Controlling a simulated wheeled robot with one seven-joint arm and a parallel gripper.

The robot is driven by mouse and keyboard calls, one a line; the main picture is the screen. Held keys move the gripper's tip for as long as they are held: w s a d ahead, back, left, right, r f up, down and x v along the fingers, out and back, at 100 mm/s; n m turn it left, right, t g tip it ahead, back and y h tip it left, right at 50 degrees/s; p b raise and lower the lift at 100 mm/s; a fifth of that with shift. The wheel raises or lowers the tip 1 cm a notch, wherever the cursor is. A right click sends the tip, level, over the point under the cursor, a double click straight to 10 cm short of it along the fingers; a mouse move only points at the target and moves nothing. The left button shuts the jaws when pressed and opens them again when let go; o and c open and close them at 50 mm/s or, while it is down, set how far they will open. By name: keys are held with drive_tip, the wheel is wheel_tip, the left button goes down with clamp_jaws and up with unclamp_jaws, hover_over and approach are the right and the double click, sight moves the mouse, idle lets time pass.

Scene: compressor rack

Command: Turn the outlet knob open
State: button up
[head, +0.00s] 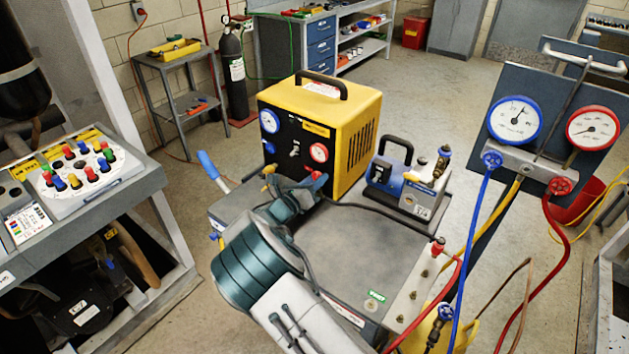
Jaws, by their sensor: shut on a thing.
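The yellow recovery machine (345,130) stands on the cart. Its black front panel carries a blue gauge (269,121), a red gauge (318,152) and a switch between them. A small red outlet knob (316,175) sits low on the panel, under the red gauge. My gripper (311,184) reaches in from the front and is shut on the red knob, with its fingers hiding most of it. The knob's turn angle cannot be made out. A yellowish fitting (268,170) shows at the panel's lower left, beside my gripper.
A blue-grey vacuum pump (405,185) stands right of the machine on the grey cart (370,240). A gauge manifold (530,165) with blue, yellow and red hoses stands at right. A bench with coloured terminals (80,170) is at left. The cart's middle top is clear.

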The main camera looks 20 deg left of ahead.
drive_tip(key=o, duration=1)
drive_tip(key=shift+s, duration=0.1)
drive_tip(key=s+a+b, duration=0.2)
drive_tip(key=s, duration=1.1)
drive_tip(key=shift+s+a, duration=0.2)
drive_tip(key=shift+a, duration=0.1)
